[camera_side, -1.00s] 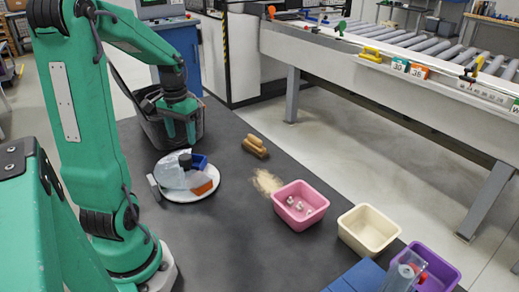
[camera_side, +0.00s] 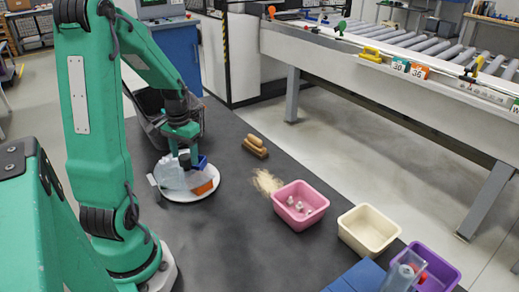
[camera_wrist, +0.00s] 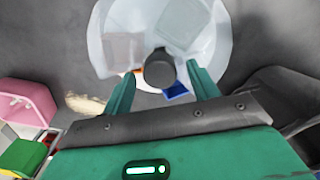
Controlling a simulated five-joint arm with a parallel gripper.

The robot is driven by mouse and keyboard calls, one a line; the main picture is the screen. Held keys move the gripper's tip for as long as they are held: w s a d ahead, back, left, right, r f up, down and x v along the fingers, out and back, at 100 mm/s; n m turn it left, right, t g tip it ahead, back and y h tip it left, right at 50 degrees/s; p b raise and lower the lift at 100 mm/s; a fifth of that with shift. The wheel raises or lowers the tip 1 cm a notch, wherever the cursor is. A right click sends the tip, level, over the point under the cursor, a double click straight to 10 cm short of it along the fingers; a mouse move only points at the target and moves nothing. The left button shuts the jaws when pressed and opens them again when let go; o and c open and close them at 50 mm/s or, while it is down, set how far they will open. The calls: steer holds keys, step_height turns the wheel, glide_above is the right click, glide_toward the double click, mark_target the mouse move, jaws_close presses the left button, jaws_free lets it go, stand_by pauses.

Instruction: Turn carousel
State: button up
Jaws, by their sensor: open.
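The carousel is a round white turntable (camera_side: 190,198) on the dark bench in the side view, carrying pale translucent compartments, a blue piece (camera_side: 201,162) and an orange piece (camera_side: 203,188). Its white disc (camera_wrist: 222,45) also shows at the top of the wrist view. A dark round knob (camera_wrist: 159,70) stands at its middle. My gripper (camera_side: 186,155) is low over the carousel, and in the wrist view its green fingers (camera_wrist: 162,88) are spread, one on each side of the knob. I see gaps between fingers and knob. My fingers partly hide the carousel in the side view.
A dark bin (camera_side: 150,117) stands close behind the carousel. A wooden brush (camera_side: 256,146) and pale shavings (camera_side: 267,182) lie to its right. Pink (camera_side: 300,222), cream (camera_side: 368,231) and purple (camera_side: 440,272) bins stand farther right.

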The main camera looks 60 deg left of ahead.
steer(key=shift+f, duration=0.3)
steer(key=shift+c, duration=0.5)
jaws_close()
steer(key=shift+m, duration=0.5)
steer(key=m, duration=0.7)
steer(key=shift+m, duration=0.3)
